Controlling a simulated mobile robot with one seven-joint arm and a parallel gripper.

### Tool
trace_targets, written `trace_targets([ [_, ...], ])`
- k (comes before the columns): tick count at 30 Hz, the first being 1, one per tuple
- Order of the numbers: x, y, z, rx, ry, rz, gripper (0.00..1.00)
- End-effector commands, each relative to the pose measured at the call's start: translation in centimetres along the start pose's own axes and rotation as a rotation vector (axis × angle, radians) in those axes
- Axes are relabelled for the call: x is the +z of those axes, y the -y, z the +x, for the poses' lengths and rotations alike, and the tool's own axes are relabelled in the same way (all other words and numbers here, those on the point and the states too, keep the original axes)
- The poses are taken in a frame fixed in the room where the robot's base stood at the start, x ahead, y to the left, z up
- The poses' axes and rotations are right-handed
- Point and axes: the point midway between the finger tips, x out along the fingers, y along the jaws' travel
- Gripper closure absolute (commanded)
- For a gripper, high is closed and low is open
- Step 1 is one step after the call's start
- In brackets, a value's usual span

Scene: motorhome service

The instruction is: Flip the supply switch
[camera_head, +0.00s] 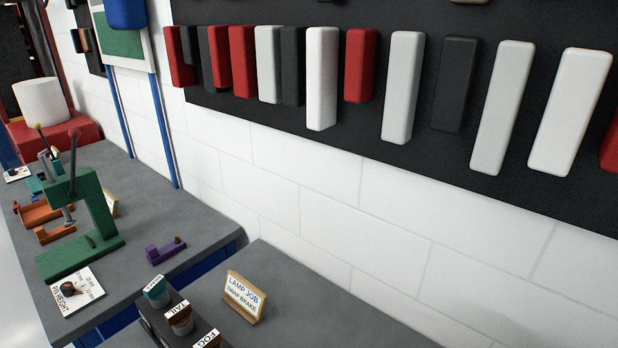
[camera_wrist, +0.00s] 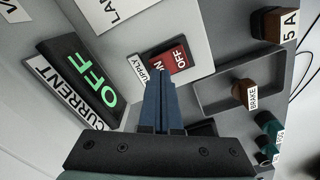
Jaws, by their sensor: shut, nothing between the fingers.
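In the wrist view, the supply switch is a red block (camera_wrist: 181,58) with OFF in white on its right part. A white label reading SUPPLY (camera_wrist: 150,70) stands at its left, partly covered. My gripper (camera_wrist: 160,80) has two blue fingers, shut together with nothing between them. Their tips overlap the switch's lower left edge in the picture. I cannot tell whether they touch it. A black display (camera_wrist: 80,80) at the left shows OFF in green, above a label reading CURRENT (camera_wrist: 70,100). The head view shows neither the switch nor my gripper.
A brown knob (camera_wrist: 240,92) labelled BRAKE sits in a raised dark frame right of my fingers. Teal parts (camera_wrist: 268,130) and a 5 A part (camera_wrist: 270,25) are farther right. In the head view, a LAMP JOB card (camera_head: 245,297) stands on the grey bench.

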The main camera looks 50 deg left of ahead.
Motion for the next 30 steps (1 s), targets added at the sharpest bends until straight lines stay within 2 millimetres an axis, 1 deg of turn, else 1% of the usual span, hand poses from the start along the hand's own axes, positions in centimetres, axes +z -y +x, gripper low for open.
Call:
trace_targets([
  [30, 0.0, 0.0, 1.5, -0.001, 0.000, 0.000, 1.00],
])
